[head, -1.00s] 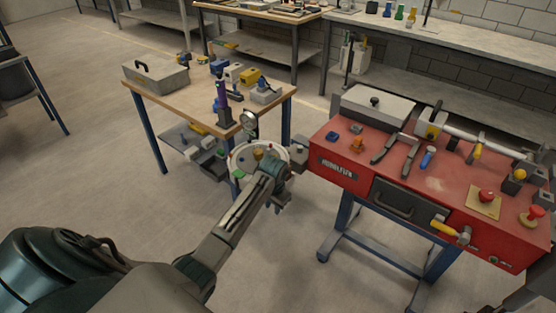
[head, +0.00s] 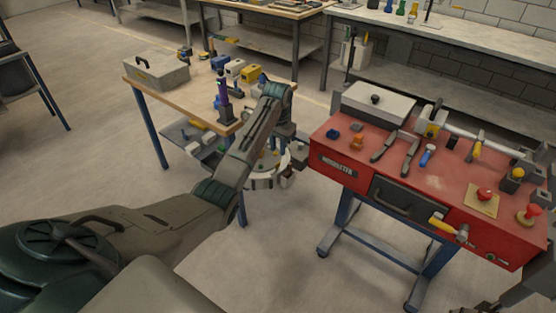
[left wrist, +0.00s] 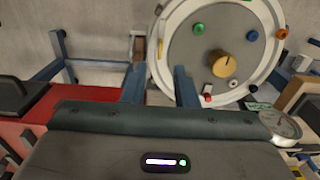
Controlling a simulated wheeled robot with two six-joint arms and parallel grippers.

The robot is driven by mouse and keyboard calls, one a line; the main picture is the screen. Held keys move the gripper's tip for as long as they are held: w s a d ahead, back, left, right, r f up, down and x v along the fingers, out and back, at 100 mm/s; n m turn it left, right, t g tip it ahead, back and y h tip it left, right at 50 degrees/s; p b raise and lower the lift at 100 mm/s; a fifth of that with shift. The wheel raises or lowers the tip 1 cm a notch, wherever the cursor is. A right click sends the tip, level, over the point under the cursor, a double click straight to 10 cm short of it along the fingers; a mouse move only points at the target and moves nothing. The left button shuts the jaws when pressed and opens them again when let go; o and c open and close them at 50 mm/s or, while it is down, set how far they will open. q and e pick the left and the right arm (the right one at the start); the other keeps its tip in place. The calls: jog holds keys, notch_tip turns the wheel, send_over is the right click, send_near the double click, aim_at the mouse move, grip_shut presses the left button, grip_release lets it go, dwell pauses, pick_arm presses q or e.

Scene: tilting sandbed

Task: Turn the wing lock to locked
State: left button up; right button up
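A round bed (head: 262,183) with a white rim and grey face stands between the wooden table and the red bench. It shows large in the left wrist view (left wrist: 165,75), with a brass knob (left wrist: 225,64) and several small coloured pieces on its face. A small brown and grey part (left wrist: 140,50) is beside its rim. I cannot tell for certain which part is the wing lock. My left gripper (left wrist: 160,78) is open and empty, its two blue-grey fingers apart near the rim. In the head view my arm partly hides the bed. My right gripper is not clearly visible.
The red bench (head: 345,165) on the right carries tools, a grey box (head: 378,104) and red buttons. The wooden table (head: 160,98) on the left holds a toolbox and small parts. A round gauge (left wrist: 281,125) is close to my left gripper's right side.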

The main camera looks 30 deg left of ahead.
aim_at(278, 163)
pick_arm(q)
notch_tip(278, 163, down, 7)
jog(key=shift+f+p, duration=0.1)
jog(key=shift+p, duration=0.4)
grip_shut()
